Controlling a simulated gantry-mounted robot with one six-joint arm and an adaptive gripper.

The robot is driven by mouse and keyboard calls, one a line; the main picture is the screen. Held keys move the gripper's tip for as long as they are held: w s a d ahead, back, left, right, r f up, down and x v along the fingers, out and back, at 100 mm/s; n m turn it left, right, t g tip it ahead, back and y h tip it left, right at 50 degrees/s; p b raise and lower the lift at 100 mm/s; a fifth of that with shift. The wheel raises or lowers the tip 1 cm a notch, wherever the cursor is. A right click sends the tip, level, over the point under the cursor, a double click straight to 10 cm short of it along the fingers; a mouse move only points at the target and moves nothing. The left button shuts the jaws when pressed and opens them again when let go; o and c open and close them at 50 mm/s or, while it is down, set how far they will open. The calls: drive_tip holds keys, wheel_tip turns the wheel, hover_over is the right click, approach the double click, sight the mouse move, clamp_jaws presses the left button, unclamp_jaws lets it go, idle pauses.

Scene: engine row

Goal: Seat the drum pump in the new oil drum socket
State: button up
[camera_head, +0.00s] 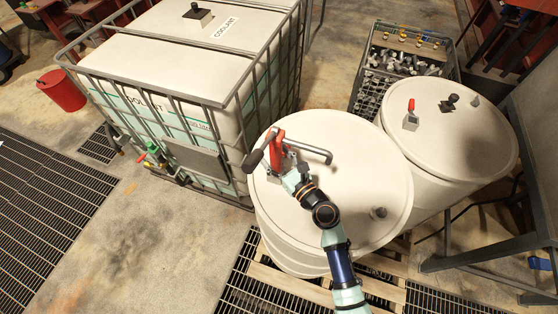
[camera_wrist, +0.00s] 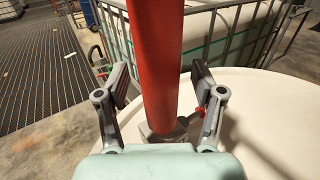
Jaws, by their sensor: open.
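The drum pump (camera_head: 277,148) has a red body, a dark handle and a grey bent spout. It stands upright on the lid of the near white drum (camera_head: 350,190), toward its left side. In the wrist view the red pump tube (camera_wrist: 155,65) rises from a grey collar (camera_wrist: 165,131) at the lid. My gripper (camera_head: 289,172) is at the pump. Its two fingers (camera_wrist: 160,82) are open, one on each side of the tube, with visible gaps. The socket under the pump is hidden, and I cannot tell how deep the pump sits.
A second white drum (camera_head: 470,140) stands at the right, with a red-handled fitting (camera_head: 411,115) and a black-topped fitting (camera_head: 450,103) on its lid. A caged coolant tank (camera_head: 170,55) stands close on the left. A crate of metal parts (camera_head: 400,75) is behind. A frame stands at right.

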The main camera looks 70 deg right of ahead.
clamp_jaws()
wheel_tip(320, 180, up, 20)
drive_tip(key=p, duration=0.9)
drive_tip(key=shift+r, duration=0.15)
drive_tip(key=shift+s, duration=0.1)
